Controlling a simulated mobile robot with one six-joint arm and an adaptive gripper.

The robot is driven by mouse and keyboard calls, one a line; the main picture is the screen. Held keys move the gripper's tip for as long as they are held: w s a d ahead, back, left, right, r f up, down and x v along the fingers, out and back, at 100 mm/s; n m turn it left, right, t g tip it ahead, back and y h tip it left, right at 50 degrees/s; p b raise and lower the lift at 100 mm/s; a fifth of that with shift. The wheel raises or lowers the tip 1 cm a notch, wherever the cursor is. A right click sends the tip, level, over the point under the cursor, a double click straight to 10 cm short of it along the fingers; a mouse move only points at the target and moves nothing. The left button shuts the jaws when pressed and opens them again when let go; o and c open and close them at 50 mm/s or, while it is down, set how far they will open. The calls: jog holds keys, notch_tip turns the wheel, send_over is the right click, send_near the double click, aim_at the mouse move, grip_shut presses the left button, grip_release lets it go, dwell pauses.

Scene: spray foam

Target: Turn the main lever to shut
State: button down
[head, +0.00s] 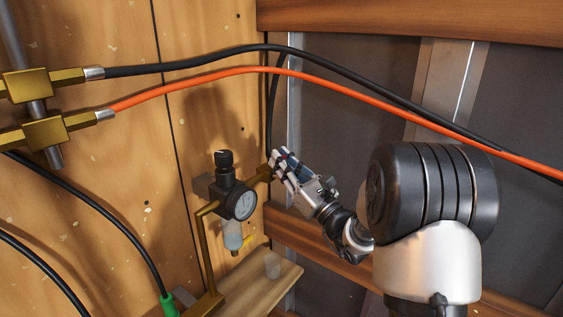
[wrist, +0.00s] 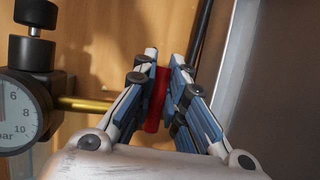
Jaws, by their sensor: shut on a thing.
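A red lever (wrist: 156,108) stands between my two fingers in the wrist view, at the end of a brass pipe (wrist: 88,103). My gripper (wrist: 164,60) is shut on the lever, with one finger on each side of it. In the head view my gripper (head: 276,165) is at the right end of the brass fitting beside the black regulator (head: 224,187). The lever cannot be made out there, hidden by the fingers.
A round pressure gauge (head: 243,205) sits on the regulator, with a clear bowl (head: 232,236) below. A black hose (head: 190,62) and an orange hose (head: 200,80) cross above my arm. A wooden wall is behind.

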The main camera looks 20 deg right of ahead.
jog(key=c, duration=1.6)
grip_release()
jog(key=v, duration=1.2)
